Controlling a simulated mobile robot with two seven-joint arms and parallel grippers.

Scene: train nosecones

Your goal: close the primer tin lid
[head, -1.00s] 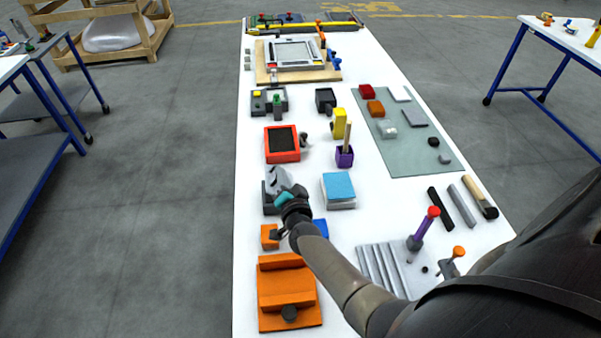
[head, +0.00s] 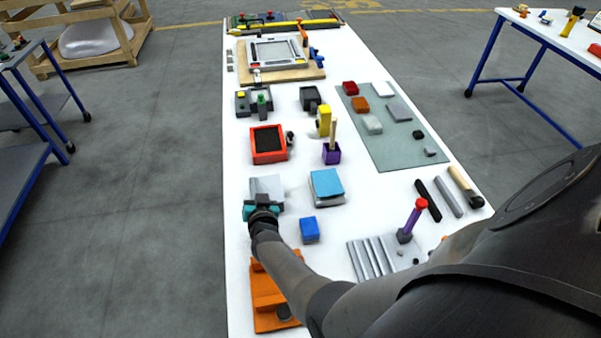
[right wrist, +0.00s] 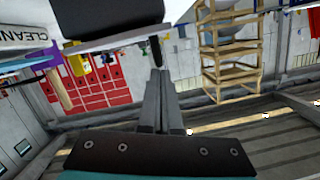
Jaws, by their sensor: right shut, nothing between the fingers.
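The primer tin appears to be the small grey box (head: 268,187) near the left edge of the white table in the head view. A light grey panel, seemingly its lid, shows on top and looks nearly flat; my gripper covers the tin's near side, so I cannot tell whether it is fully closed. My right gripper (head: 262,207) is at the tin's near edge, shut and empty. In the right wrist view its fingers (right wrist: 158,75) are together, beside a dark block-like thing (right wrist: 108,15) at the top. My left gripper is not in view.
A blue-topped box (head: 326,186) stands to the tin's right and a blue block (head: 309,230) in front of it. An orange fixture (head: 272,300) lies nearer me, partly under my arm. A red-rimmed tray (head: 268,144) is behind the tin.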

